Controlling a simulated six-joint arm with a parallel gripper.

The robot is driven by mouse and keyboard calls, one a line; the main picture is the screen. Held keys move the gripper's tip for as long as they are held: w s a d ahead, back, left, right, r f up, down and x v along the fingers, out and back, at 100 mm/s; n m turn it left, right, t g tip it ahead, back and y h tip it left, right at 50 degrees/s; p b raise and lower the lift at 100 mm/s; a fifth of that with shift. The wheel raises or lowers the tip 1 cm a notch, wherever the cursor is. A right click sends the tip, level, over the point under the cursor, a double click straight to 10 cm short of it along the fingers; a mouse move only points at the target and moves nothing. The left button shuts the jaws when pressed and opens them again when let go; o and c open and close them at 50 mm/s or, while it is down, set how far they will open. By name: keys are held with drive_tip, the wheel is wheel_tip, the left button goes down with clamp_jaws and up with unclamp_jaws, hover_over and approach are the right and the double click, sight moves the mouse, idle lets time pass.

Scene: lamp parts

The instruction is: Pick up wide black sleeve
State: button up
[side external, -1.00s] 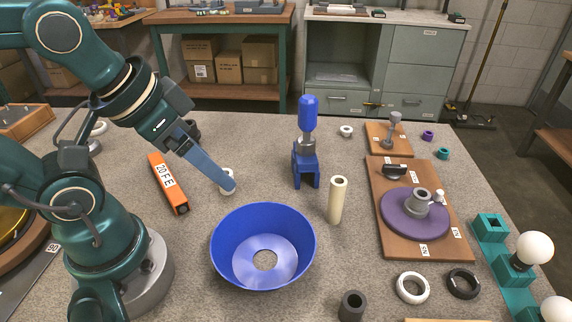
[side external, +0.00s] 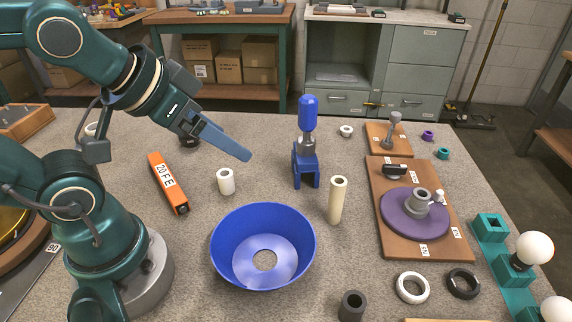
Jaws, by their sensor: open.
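A short dark sleeve (side external: 352,306) stands upright at the front edge of the table, right of the blue bowl-shaped shade. Another dark round part (side external: 188,141) is partly hidden behind my wrist, so its shape is unclear. I cannot tell for sure which of the two is the wide black sleeve. My gripper (side external: 244,155) has blue fingers and is above the table, behind the blue shade and left of the blue upright tool. It is open and empty, with its fingers overlapping in this view. It is well apart from the front dark sleeve.
The blue shade (side external: 222,240) fills the middle front. A wooden board (side external: 380,222), white ring (side external: 412,288) and black ring (side external: 463,283) are at right.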

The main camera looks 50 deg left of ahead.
drive_tip(key=w+a+r+m+t, duration=0.1)
drive_tip(key=w+r+m+t, duration=0.1)
drive_tip(key=w+r+t, duration=0.35)
drive_tip(key=w+d+m+h, duration=0.4)
drive_tip(key=w+d+m, duration=0.1)
drive_tip(key=w, duration=0.2)
drive_tip(key=m+g+h, duration=0.9)
drive_tip(key=g+h, duration=0.1)
drive_tip(key=g, duration=0.1)
hover_over(352, 308)
drive_tip(key=a, duration=0.5)
wheel_tip(352, 308, down, 14)
drive_tip(key=shift+a+f, duration=0.2)
drive_tip(key=shift+f, duration=1.85)
drive_tip(key=f, duration=0.2)
drive_tip(key=shift+d+f, duration=0.25)
drive_tip(key=shift+f, duration=0.15)
drive_tip(key=shift+x, duration=1.25)
drive_tip(key=shift+w, duration=0.1)
